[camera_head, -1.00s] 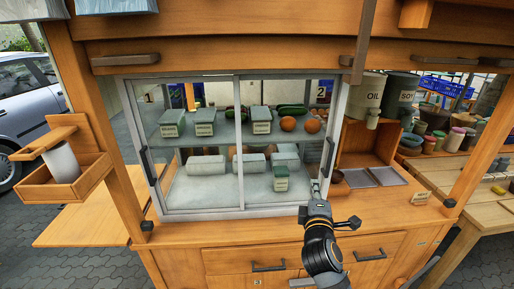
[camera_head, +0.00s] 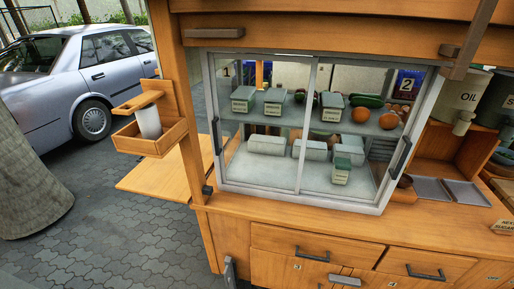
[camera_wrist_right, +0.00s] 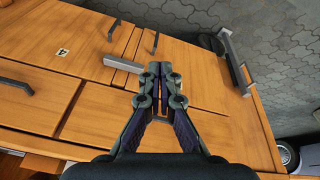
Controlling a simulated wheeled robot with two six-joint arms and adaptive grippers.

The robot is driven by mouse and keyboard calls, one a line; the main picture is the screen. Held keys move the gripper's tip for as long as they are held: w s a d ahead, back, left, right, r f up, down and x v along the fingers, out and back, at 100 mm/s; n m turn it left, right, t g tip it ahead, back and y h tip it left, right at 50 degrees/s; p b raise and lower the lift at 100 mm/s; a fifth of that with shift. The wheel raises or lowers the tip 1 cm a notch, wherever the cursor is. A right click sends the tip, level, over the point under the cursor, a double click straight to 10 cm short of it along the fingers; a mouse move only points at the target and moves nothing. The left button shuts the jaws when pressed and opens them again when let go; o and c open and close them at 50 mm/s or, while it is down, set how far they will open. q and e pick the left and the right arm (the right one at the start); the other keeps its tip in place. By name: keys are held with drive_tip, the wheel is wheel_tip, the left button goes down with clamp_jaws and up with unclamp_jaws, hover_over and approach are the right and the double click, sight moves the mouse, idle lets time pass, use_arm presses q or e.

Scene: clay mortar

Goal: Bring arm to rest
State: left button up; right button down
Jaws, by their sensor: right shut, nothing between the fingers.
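My right gripper (camera_wrist_right: 155,72) shows in the right wrist view, its fingers together with nothing between them. It hangs in front of the wooden cart's drawer fronts (camera_wrist_right: 75,50), and I cannot tell the exact gap to them. No arm or gripper shows in the head view, and my left gripper is in neither view. The glass display case (camera_head: 300,190) stands closed on the cart counter, with lidded boxes, pale rolls and vegetables inside.
Drawer handles (camera_head: 311,254) and a grey upright handle (camera_head: 229,272) stick out from the cart front. A side shelf (camera_head: 150,138) holds a white cylinder. Grey paving (camera_head: 90,240) lies open at the left, with a parked car (camera_head: 85,80) behind and a tree trunk (camera_head: 30,180) nearby.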

drive_tip(key=s+d+f+g, duration=0.1)
drive_tip(key=s+f, duration=0.2)
drive_tip(key=f, duration=0.7)
drive_tip(key=s+d+f, duration=0.1)
drive_tip(key=s+f, duration=0.1)
drive_tip(key=f, duration=0.8)
drive_tip(key=s+d+f+g, duration=0.1)
drive_tip(key=s+f, duration=1.2)
drive_tip(key=s, duration=0.4)
drive_tip(key=shift+s+f+m, duration=0.15)
drive_tip(key=shift+s+m, duration=0.05)
drive_tip(key=shift+m, duration=0.1)
